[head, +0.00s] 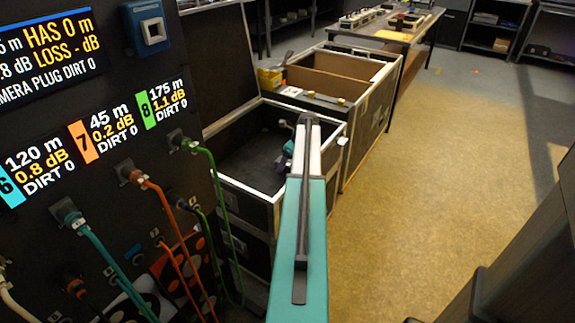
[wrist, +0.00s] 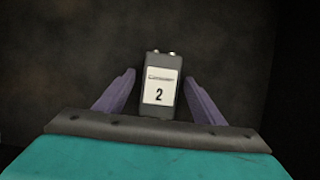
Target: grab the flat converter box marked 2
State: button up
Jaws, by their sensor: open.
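The flat converter box (wrist: 160,88) shows in the wrist view as a small dark grey box with a white label marked 2. Two small bright connectors stick out of its far end. It lies on a dark surface. My gripper (wrist: 158,78) is open, with one purple finger to the left of the box and one to the right. A gap shows between each finger and the box; I cannot tell the height difference. In the head view, my gripper (head: 288,150) is partly hidden by my teal arm, over the open dark case (head: 335,137). The box is not visible there.
A panel with readouts (head: 95,145) and plugged cables (head: 160,200) stands close on the left. A larger open case (head: 350,112) stands behind the dark one. A table with small items (head: 400,35) is farther back. The floor (head: 455,150) to the right is clear.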

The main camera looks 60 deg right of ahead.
jog(key=shift+f, duration=0.1)
jog(key=c, duration=1.3)
jog(key=shift+b, duration=0.35)
notch_tip(320, 180, up, 10)
jog(key=shift+r+p, duration=0.2)
jog(key=shift+p, duration=0.8)
